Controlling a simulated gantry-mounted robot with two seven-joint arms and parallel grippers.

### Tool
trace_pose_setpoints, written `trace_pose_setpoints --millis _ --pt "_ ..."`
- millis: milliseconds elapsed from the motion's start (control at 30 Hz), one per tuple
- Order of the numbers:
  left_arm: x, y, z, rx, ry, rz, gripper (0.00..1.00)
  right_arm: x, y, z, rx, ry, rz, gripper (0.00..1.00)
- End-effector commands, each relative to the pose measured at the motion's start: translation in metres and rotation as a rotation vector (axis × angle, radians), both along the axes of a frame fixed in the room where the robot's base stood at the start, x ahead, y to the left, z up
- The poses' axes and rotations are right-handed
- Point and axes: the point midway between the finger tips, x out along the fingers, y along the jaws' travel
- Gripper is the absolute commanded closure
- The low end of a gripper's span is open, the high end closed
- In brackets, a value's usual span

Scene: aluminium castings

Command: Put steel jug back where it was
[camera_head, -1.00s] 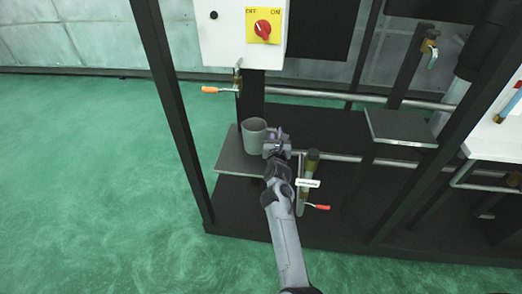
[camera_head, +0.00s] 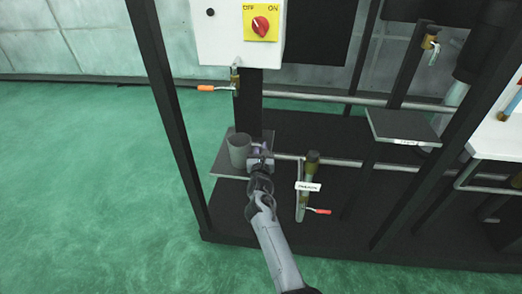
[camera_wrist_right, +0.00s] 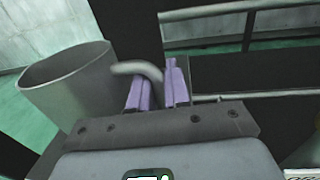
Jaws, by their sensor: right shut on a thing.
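The steel jug (camera_head: 238,152) is a grey open-topped cup, upright over the small grey shelf (camera_head: 226,169) at the left of the frame. I cannot tell whether its base touches the shelf. My right gripper (camera_head: 256,158) is at the jug's right side. In the right wrist view, the jug (camera_wrist_right: 68,92) is at the left and looks tilted with the camera. Its curved handle (camera_wrist_right: 138,68) reaches the purple fingers of my right gripper (camera_wrist_right: 158,88), which are shut on it. The handle's end is hidden by the fingers. My left gripper is not in view.
A white switch box (camera_head: 222,35) with a red knob is above the shelf. An orange-handled valve (camera_head: 213,88) sits just above the jug. A labelled pipe with a red-handled valve (camera_head: 317,211) stands right of my gripper. Another shelf (camera_head: 403,125) to the right is bare.

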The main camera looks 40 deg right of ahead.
Motion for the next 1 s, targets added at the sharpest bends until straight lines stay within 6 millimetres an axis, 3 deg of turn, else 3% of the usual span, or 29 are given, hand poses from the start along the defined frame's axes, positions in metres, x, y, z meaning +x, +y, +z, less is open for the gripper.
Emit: trace_pose_setpoints --millis 267,300,433,867,1000 --pt "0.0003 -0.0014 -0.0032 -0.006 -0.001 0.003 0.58 0.0004 0.0003 -0.0026 0.000 -0.003 0.000 1.00" --pt "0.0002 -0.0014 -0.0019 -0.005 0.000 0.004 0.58 0.0003 0.0004 -0.0016 0.000 -0.001 0.001 0.79" --pt "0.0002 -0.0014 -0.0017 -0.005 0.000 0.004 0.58 0.0003 0.0004 -0.0016 0.001 -0.001 0.001 0.59" --pt "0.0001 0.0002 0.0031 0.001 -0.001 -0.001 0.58 0.0001 0.0004 0.0032 0.000 0.000 0.001 0.58" --pt "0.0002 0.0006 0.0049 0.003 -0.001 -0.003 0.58 -0.0014 0.0084 0.0018 0.002 -0.001 0.006 0.58"
